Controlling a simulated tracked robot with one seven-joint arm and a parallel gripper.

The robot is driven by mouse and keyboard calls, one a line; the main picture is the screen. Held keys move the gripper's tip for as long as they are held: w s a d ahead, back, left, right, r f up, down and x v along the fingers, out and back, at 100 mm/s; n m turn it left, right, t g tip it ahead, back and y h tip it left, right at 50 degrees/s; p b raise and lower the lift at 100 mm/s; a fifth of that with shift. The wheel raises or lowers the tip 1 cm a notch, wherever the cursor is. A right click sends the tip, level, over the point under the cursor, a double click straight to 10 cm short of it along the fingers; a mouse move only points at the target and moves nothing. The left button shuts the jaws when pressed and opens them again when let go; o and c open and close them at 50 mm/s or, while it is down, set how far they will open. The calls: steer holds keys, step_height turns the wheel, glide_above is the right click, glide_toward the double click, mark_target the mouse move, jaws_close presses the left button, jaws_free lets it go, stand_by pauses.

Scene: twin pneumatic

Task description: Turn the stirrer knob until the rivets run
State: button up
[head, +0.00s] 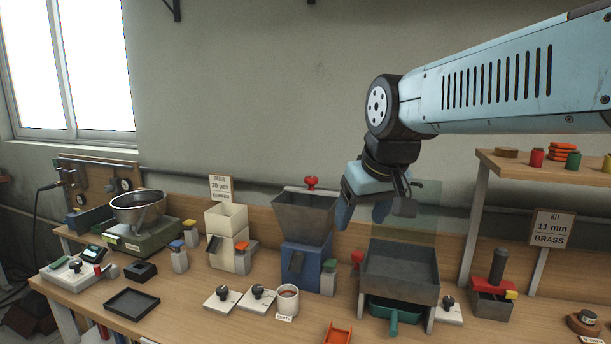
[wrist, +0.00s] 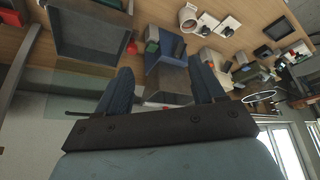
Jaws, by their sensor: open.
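The red stirrer knob (head: 311,182) stands up at the back rim of a grey hopper (head: 304,214) on a blue dispenser body (head: 300,262). My gripper (head: 364,212) is open and empty, pointing down to the right of the hopper, apart from the knob. In the wrist view the picture is upside down; my open fingers (wrist: 161,66) spread either side of the grey hopper (wrist: 170,86) and the blue body (wrist: 165,45). A sliver of red shows by my gripper's bar there, mostly hidden. No rivets can be made out; the hopper's inside is hidden.
A white dispenser (head: 227,240) stands left of the blue one. A large grey bin (head: 400,272) with a clear panel (head: 420,220) behind it stands to the right. A white mug (head: 287,299) is in front of the blue body. A shelf (head: 560,172) rises at right.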

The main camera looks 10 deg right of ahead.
steer(key=w+d+r+n+y, duration=0.15)
steer(key=w+r, duration=0.25)
steer(key=w, duration=0.4)
steer(key=w+r+n+h, duration=0.15)
steer(key=w+r, duration=0.25)
steer(key=w, duration=0.4)
steer(key=n+g+y, duration=0.2)
steer(key=n, duration=0.1)
glide_toward(312, 178)
steer(key=x, duration=0.8)
steer(key=shift+w+f, duration=0.15)
steer(key=shift+f, duration=0.2)
